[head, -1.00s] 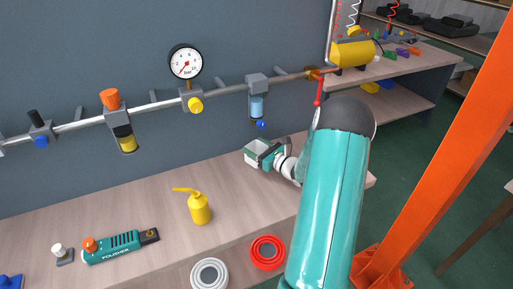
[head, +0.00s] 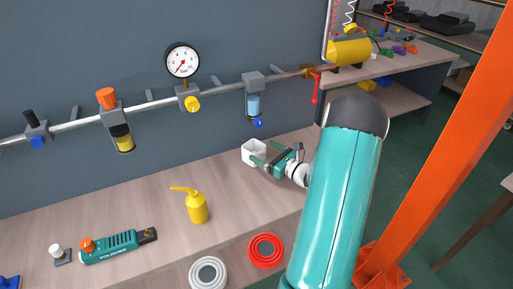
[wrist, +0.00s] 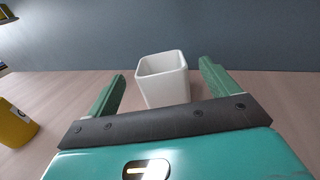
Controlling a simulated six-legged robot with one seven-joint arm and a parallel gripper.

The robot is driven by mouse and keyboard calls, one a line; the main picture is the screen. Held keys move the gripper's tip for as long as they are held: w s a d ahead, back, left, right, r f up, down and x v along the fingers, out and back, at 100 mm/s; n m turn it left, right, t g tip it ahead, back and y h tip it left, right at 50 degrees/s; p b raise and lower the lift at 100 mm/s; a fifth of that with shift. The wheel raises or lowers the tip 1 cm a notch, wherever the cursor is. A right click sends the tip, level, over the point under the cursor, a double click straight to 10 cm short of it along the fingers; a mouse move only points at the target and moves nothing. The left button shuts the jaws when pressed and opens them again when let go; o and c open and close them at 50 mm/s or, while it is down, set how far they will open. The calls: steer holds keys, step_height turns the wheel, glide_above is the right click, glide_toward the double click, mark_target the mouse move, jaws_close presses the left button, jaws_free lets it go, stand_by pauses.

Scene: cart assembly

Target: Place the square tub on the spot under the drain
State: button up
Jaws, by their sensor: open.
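The square tub (head: 252,153) is white and open at the top. It stands upright on the bench near the wall, below the clear blue bowl (head: 253,106) with the blue drain knob (head: 258,123). In the wrist view the tub (wrist: 163,82) stands just beyond my fingers, roughly centred between them, with bench showing on both sides. My gripper (head: 268,156) is open and points at the tub from the right. In the wrist view my gripper (wrist: 163,85) shows both green fingers wide apart with nothing held. The spot under the tub is hidden.
A yellow oil can (head: 197,207), a polisher (head: 112,246), a red round dish (head: 265,250) and a grey one (head: 208,272) stand to the left and front. The pipe with its gauge (head: 183,61) runs along the wall above. An orange post (head: 440,150) stands at right.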

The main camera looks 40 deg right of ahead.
steer(key=s, duration=0.6)
steer(key=shift+d, duration=0.3)
steer(key=a+r+n+g+y, duration=0.35)
steer(key=a+n, duration=0.25)
steer(key=a, duration=0.4)
steer(key=a+r+n+g+y, duration=0.2)
steer(key=a+r+n+g, duration=0.15)
steer(key=a+n, duration=0.4)
steer(key=a+r+n+g+y, duration=0.2)
steer(key=a+r+n+g, duration=0.15)
steer(key=a, duration=0.75)
steer(key=s+a+r+n+g+h, duration=0.1)
steer(key=s+a+r+n+h, duration=0.3)
steer(key=n, duration=0.5)
steer(key=s+a+r+n+g+h, duration=0.1)
steer(key=s+a+r+n+h, duration=0.3)
steer(key=s+n, duration=0.4)
steer(key=shift+s+a+r+n+h, duration=0.15)
steer(key=shift+s+a+n+h, duration=0.3)
steer(key=shift+a+h, duration=0.25)
steer(key=shift+d, duration=0.1)
